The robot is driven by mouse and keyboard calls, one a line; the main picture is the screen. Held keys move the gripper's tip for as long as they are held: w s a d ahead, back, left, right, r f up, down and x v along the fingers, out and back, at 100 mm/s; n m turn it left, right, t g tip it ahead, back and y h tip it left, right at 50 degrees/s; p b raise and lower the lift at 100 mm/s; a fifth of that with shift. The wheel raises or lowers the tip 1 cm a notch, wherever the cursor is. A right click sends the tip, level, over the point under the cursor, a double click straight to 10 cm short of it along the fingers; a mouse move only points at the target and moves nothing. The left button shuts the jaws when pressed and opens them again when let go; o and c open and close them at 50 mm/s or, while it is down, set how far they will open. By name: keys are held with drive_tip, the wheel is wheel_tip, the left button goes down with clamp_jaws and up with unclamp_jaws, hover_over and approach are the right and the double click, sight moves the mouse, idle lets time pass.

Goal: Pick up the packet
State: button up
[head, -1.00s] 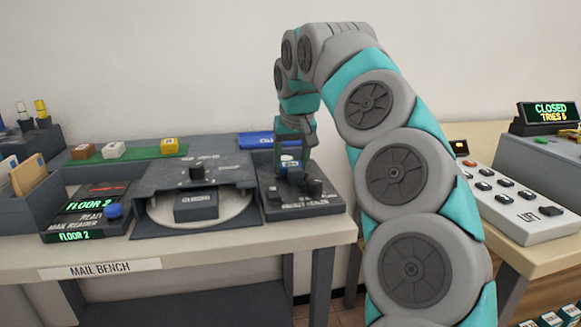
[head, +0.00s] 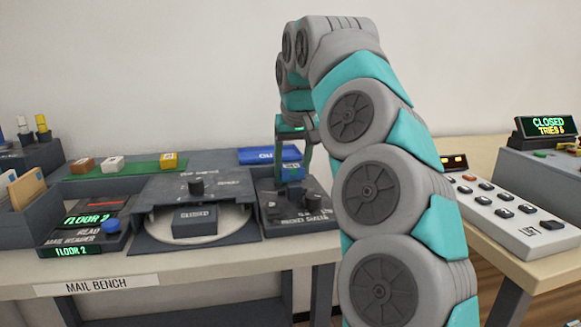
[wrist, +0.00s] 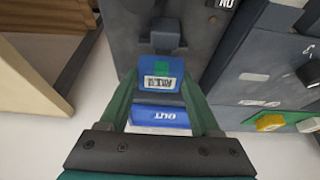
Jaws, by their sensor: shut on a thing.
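The packet (wrist: 161,82) is a small blue block with a barcode label and a green square, seen in the wrist view between my fingers. My gripper (wrist: 160,88) is shut on it. In the head view the blue packet (head: 291,171) shows under my gripper (head: 291,165), over the dark packet sealer (head: 300,212) at the bench's right end. Whether its underside is clear of the sealer is hard to tell. My arm covers the area just right of it.
A blue OUT tray (head: 257,155) lies behind the sealer. Left of it are a round turntable (head: 230,228) with a block marked CLOSED, a green strip (head: 122,168) with small blocks, and a mail reader (head: 85,222). A lift button panel (head: 508,212) stands on the right table.

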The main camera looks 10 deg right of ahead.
drive_tip(key=s+d, duration=0.1)
drive_tip(key=s, duration=0.3)
drive_tip(key=s+r+b, duration=0.1)
drive_tip(key=s, duration=0.3)
drive_tip(key=s+d+b, duration=0.1)
drive_tip(key=s, duration=0.4)
drive_tip(key=shift+s+d+r, duration=0.1)
drive_tip(key=shift+d+r, duration=0.05)
drive_tip(key=shift+d, duration=0.15)
drive_tip(key=shift+s+d, duration=0.1)
drive_tip(key=shift+s, duration=0.65)
